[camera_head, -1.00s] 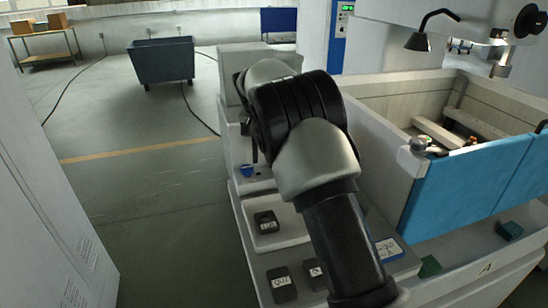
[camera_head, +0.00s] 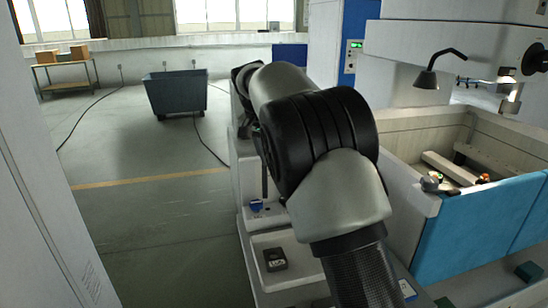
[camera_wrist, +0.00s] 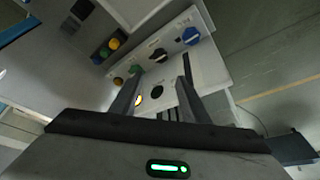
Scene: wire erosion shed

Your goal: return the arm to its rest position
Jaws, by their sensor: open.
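My arm reaches forward over the white bench in the head view, and its dark and grey links fill the middle of the picture. My gripper (camera_wrist: 160,98) shows in the wrist view with its two dark fingers apart and nothing between them. Beyond the fingers is a pale panel (camera_wrist: 207,66) with dark, blue and green knobs. In the head view the arm hides most of the gripper and part of the bench behind it.
A white tray (camera_head: 298,251) holding a dark block (camera_head: 275,259) lies left of my arm. A machine tank with blue front panels (camera_head: 470,225) stands close on the right. A pale cabinet (camera_head: 45,200) stands at left. Open floor lies between, with a grey bin (camera_head: 176,93) farther back.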

